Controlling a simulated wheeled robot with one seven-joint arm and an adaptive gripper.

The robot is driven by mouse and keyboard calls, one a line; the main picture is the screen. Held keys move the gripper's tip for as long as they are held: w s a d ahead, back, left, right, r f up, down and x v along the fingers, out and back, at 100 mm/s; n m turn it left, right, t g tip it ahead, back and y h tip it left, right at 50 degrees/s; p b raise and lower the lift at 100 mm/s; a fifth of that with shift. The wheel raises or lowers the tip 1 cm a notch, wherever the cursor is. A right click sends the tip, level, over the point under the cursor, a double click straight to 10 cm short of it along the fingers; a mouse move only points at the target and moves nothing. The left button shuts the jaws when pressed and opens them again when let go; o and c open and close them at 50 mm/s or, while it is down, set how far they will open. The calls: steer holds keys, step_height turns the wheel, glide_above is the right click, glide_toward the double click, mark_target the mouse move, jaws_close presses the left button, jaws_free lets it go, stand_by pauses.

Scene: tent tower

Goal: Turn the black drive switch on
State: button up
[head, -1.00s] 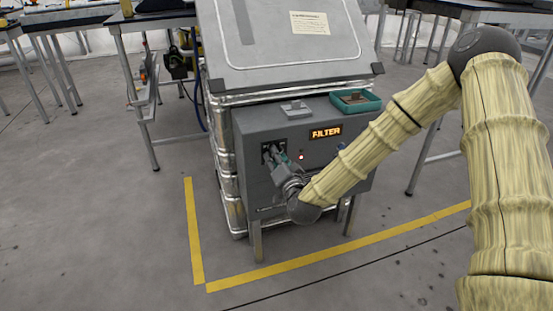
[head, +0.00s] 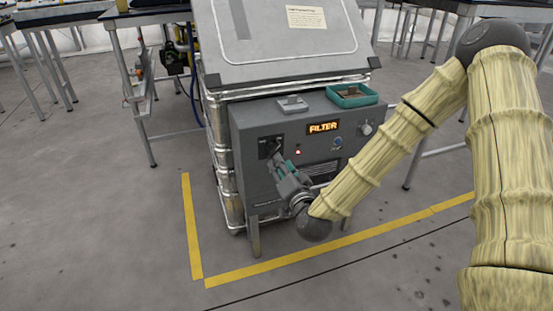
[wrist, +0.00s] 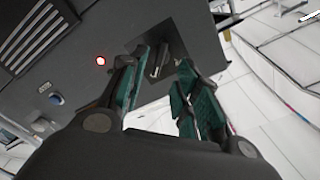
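A black switch plate (head: 264,152) is on the left of the front face of the grey control box (head: 245,175). In the wrist view a small dark lever on the plate (wrist: 160,58) shows beyond and between my fingertips. Its position, on or off, cannot be told. My gripper (head: 281,163) is just in front of and below the plate in the head view, hiding part of it. In the wrist view my gripper (wrist: 164,66) has its two green-padded fingers apart with a gap between them. No contact with the lever can be made out.
Right of the plate are a red light (head: 298,152), a lit FILTER display (head: 324,128), a blue button (head: 337,143) and a knob (head: 366,128). A teal tray (head: 352,101) and a grey item (head: 292,105) sit on top. Yellow tape (head: 300,261) marks the floor.

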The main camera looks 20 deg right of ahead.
steer(key=shift+s+d, duration=0.15)
steer(key=shift+s, duration=2.2)
steer(key=shift+f, duration=0.1)
steer(key=s+a+f+n+g+y, duration=0.1)
steer(key=s+a+f+n+g, duration=0.2)
steer(key=f, duration=0.5)
steer(key=s+f+g, duration=0.3)
steer(key=s+f, duration=0.2)
steer(key=f, duration=0.3)
steer(key=s+a+f+n+g+y, duration=0.1)
steer(key=s+a+f+n+g, duration=0.15)
steer(key=s+f, duration=0.35)
steer(key=s+d+f+n+g+h, duration=0.1)
steer(key=s+d+f+g, duration=0.2)
steer(key=s+f+g, duration=0.55)
steer(key=s+d+f+n+g+h, duration=0.15)
steer(key=s+f, duration=0.45)
steer(key=s, duration=0.7)
step_height(320, 180, up, 30)
steer(key=s+d+p, duration=0.1)
steer(key=p, duration=2.9)
steer(key=shift+p, duration=0.3)
